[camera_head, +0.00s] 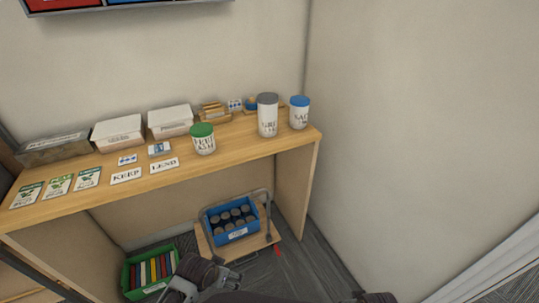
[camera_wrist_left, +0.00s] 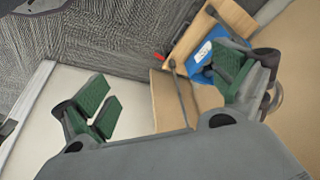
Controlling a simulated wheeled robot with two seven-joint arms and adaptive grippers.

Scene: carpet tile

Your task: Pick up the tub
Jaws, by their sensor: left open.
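Three white tubs stand upright on the wooden counter: one with a green lid (camera_head: 203,140) near the front edge, a taller one with a grey lid (camera_head: 268,115), and one with a blue lid (camera_head: 299,113) at the right end. I cannot tell which one is meant. My left gripper (camera_head: 183,281) is low at the bottom of the head view, below the counter and well apart from the tubs. The left wrist view shows its green-padded fingers (camera_wrist_left: 163,92) spread wide with nothing between them. No tub shows in that view. My right gripper does not show.
White boxes (camera_head: 118,132) and a grey box (camera_head: 54,148) stand along the counter's back. Cards (camera_head: 126,175) lie along its front. Below are a blue crate (camera_head: 232,234) of jars on a wooden trolley (camera_head: 205,246) and a green crate (camera_head: 133,281). A wall closes the right side.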

